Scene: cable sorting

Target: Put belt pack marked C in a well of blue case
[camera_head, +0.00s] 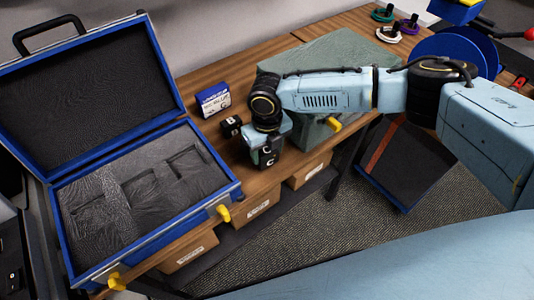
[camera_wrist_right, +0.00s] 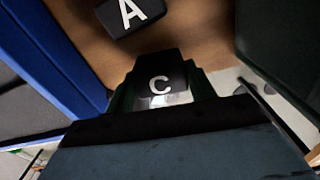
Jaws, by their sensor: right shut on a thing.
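The belt pack marked C (camera_head: 268,155) is a small black box with a white letter. My right gripper (camera_head: 267,146) is shut on it near the front edge of the wooden table. In the right wrist view the belt pack C (camera_wrist_right: 160,84) sits between the fingers of my right gripper (camera_wrist_right: 160,97). The blue case (camera_head: 150,264) stands open at the left, its lid tilted back. Its dark foam (camera_head: 140,190) has several recessed wells, which look empty. I cannot tell whether the pack touches the table. My left gripper is not in view.
A black belt pack (camera_head: 231,126) stands between the case and my right gripper; its letter A (camera_wrist_right: 127,14) shows in the wrist view. A blue and white box (camera_head: 213,99) is behind it. A grey-green case (camera_head: 335,60) stands to the right. Cable spools (camera_head: 409,23) lie at the back.

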